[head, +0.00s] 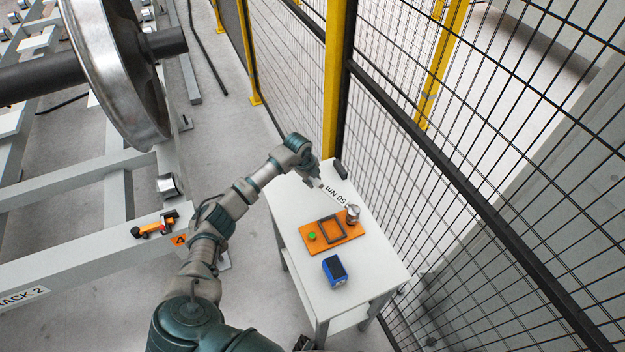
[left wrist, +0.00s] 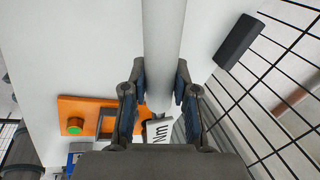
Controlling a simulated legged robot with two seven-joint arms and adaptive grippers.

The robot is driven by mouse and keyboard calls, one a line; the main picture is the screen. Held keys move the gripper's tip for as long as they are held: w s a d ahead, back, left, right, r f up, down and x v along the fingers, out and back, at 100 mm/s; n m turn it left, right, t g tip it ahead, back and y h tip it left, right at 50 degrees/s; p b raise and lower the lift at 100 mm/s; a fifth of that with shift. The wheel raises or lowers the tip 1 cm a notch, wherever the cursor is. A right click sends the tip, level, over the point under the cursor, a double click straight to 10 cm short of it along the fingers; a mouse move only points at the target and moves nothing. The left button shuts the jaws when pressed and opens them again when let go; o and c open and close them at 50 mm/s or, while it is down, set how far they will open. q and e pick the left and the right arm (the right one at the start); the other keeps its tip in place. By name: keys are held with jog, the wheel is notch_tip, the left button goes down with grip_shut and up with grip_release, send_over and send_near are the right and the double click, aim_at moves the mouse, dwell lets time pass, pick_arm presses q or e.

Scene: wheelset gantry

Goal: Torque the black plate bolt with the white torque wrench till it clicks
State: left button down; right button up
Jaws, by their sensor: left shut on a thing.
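My left gripper (head: 318,184) is over the far end of the white table. In the left wrist view its two dark fingers (left wrist: 163,95) are closed on either side of a pale straight bar (left wrist: 163,45), which I take to be the white torque wrench. The bar runs from between the fingers to the top edge of that view. A white piece marked "Nm" (left wrist: 161,130) shows just past the fingers. I cannot make out the black plate bolt. My right gripper is not in view.
The white table (head: 291,212) bears an orange tray (head: 318,247) with a dark square frame, green button and metal cylinder (head: 352,214). A blue box (head: 335,271) is nearer; a black block (head: 340,169) lies at the far edge. Mesh fencing (head: 470,200) stands close right.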

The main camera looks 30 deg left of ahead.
pick_arm(q)
jog(key=shift+r+p, duration=1.2)
jog(key=shift+r, duration=0.6)
notch_tip(320, 180, up, 5)
jog(key=p, duration=0.4)
